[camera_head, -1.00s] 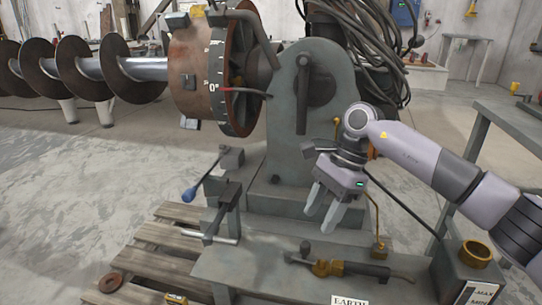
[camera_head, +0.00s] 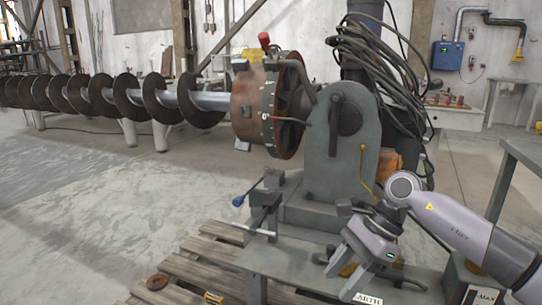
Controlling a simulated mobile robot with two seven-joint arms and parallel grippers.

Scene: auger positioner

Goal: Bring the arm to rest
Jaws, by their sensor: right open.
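My right arm comes in from the lower right, over the front of the positioner's base. My right gripper (camera_head: 340,283) is open and empty, with its fingers pointing down and to the left. It hangs in front of the grey positioner stand (camera_head: 325,165), near the sign plate (camera_head: 368,299) at the front edge. It hides part of the base plate and most of the torch there. My left gripper is not in view.
The auger (camera_head: 150,98) runs left from the rusty round chuck (camera_head: 250,105). A blue-tipped lever (camera_head: 238,201) sticks out left of the base. A wooden pallet (camera_head: 200,270) lies below. Cables (camera_head: 385,60) hang behind the stand. The floor at left is clear.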

